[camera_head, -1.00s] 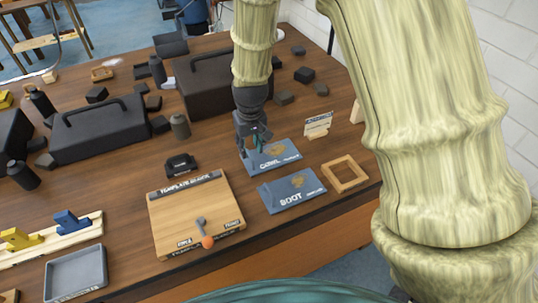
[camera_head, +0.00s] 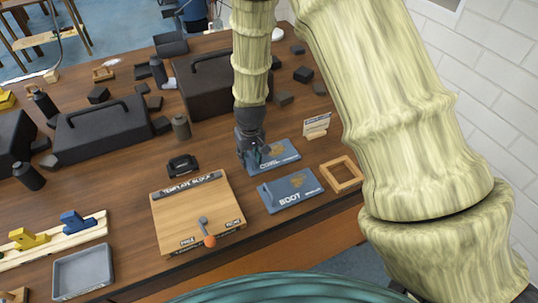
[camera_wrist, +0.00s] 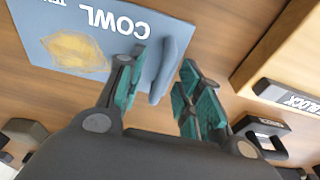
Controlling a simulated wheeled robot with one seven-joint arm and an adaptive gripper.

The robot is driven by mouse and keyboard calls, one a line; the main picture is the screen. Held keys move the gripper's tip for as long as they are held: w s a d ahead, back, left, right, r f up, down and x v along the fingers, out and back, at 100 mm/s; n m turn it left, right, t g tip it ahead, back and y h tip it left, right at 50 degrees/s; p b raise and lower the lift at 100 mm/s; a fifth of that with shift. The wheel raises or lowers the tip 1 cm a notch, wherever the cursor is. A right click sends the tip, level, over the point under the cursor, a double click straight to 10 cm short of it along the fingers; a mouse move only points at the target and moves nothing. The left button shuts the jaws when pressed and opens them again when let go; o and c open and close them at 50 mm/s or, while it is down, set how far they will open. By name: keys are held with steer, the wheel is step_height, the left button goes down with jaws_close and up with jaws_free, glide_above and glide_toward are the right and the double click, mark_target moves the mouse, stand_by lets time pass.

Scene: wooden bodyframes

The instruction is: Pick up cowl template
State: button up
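The cowl template is a flat blue plate (camera_head: 284,157) marked COWL, lying on the table below my gripper (camera_head: 254,158). In the wrist view the cowl template (camera_wrist: 100,40) shows a yellowish patch and a raised blue grip along one edge. My gripper (camera_wrist: 161,62) is open there, with one teal-padded finger on each side of that raised grip. The left finger overlaps the plate in the picture; the right finger is over bare wood. I cannot tell whether either finger touches the grip. In the head view the arm hides the plate's left end.
A blue BOOT plate (camera_head: 291,192) lies just in front of the cowl template. A wooden frame (camera_head: 342,187) is to the right, with a small sign (camera_head: 316,125) behind. The template block board (camera_head: 168,222) is at front left. A black case (camera_head: 200,92) stands behind the gripper.

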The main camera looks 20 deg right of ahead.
steer(key=shift+f, duration=0.1)
jaws_close()
steer(key=shift+w+r, duration=0.1)
steer(key=shift+r, duration=0.1)
stand_by(0.4)
steer(key=shift+r+b, duration=0.35)
steer(key=shift+r, duration=0.15)
steer(key=shift+r+b, duration=1.35)
steer(key=shift+r, duration=3)
